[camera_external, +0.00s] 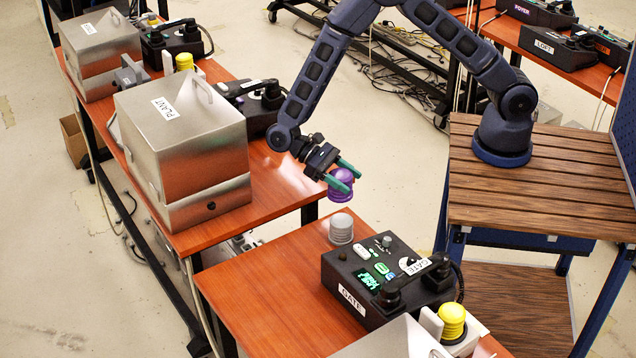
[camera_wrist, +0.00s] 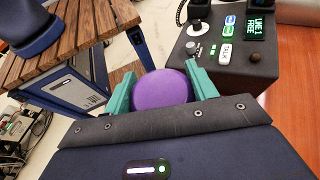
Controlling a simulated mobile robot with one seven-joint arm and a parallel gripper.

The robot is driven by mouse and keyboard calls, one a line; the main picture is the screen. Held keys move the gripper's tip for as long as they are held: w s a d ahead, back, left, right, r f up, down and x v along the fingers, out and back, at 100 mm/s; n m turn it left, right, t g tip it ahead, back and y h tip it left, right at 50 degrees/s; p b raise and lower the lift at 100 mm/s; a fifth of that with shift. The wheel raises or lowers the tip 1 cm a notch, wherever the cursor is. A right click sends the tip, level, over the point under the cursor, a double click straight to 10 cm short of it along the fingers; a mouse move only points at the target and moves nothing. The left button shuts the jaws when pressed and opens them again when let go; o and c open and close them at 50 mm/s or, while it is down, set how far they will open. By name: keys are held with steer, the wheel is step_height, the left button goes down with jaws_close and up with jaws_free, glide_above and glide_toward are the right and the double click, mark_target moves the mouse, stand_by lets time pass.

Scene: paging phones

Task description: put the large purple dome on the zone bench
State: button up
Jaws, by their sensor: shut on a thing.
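The purple dome (camera_external: 340,186) is held between the green fingers of my gripper (camera_external: 346,177), above the gap between two orange-topped benches. In the wrist view the purple dome (camera_wrist: 162,90) sits between the two green fingertips (camera_wrist: 163,84). My gripper is shut on it. No bench is labelled as the zone bench in these views. The near bench (camera_external: 262,272) carries a black phone marked GATE (camera_external: 375,277), and the far bench (camera_external: 285,178) carries a metal box marked PLANT (camera_external: 180,140).
A grey ribbed dome (camera_external: 341,229) stands on the near bench just below my gripper. A black phone (camera_external: 255,104) sits behind the PLANT box. Yellow domes (camera_external: 452,320) stand at the front right and at the back left. The near bench's left part is bare.

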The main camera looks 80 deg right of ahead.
steer(key=w+a+r+m+t+y, duration=0.3)
steer(key=w+a+m+t+y, duration=0.15)
steer(key=a, duration=0.25)
steer(key=w+a+r+m+t+y, duration=0.3)
steer(key=w+a+m+t+y, duration=0.1)
steer(key=w+a+m, duration=0.15)
steer(key=shift+g, duration=0.35)
steer(key=f, duration=2)
steer(key=shift+s+a+f, duration=0.1)
steer(key=shift+a, duration=0.15)
steer(key=o, duration=1)
steer(key=shift+f, duration=0.1)
